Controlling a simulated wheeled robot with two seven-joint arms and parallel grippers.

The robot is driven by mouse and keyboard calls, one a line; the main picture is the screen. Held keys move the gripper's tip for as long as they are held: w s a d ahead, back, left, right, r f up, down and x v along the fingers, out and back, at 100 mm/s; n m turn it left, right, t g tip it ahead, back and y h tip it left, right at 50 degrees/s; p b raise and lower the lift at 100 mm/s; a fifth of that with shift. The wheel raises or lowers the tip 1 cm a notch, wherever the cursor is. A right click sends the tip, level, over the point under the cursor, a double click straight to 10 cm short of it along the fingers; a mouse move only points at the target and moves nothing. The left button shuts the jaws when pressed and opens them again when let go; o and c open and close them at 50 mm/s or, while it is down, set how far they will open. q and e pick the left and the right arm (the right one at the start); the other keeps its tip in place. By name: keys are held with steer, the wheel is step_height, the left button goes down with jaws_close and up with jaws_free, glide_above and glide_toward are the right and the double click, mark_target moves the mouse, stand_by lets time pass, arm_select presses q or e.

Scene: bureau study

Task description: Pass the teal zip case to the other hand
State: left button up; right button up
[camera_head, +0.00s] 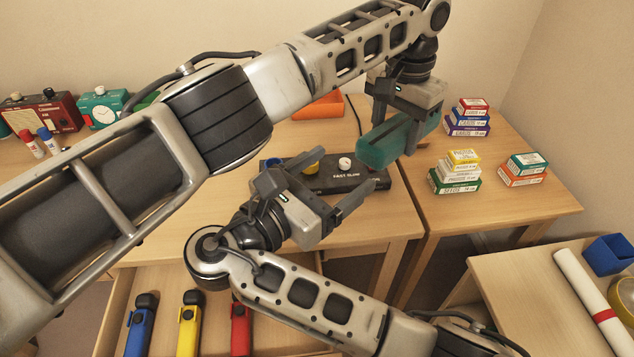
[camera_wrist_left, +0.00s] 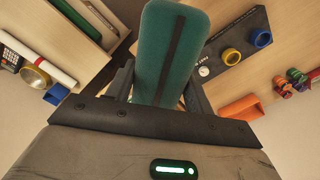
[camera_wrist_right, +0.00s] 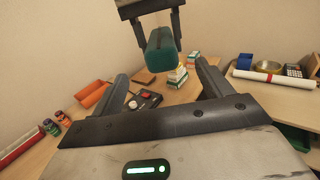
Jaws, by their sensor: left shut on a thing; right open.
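The teal zip case (camera_head: 388,143) is in the air above the desk, held by my left gripper (camera_head: 408,122). In the left wrist view the case (camera_wrist_left: 172,55) stands out from between the fingers, with a dark zip line along it. My right gripper (camera_head: 345,180) is open and empty, lower and to the left of the case in the head view. In the right wrist view the case (camera_wrist_right: 160,50) hangs beyond the open fingers, apart from them, with my left gripper (camera_wrist_right: 150,22) above it.
A black device labelled FAST SLOW (camera_head: 345,178) lies on the desk behind my right gripper. Stacks of small boxes (camera_head: 455,172) stand on the right part. An open drawer (camera_head: 170,300) holds blue, yellow and red tools. A side table (camera_head: 530,300) carries a white roll.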

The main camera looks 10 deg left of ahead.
mark_target(366, 151)
steer(key=x, duration=0.8)
steer(key=shift+w+d, duration=0.15)
steer(key=shift+w, duration=0.05)
steer(key=c, duration=1.1)
arm_select(q)
steer(key=o, duration=1.1)
steer(key=shift+r, duration=0.1)
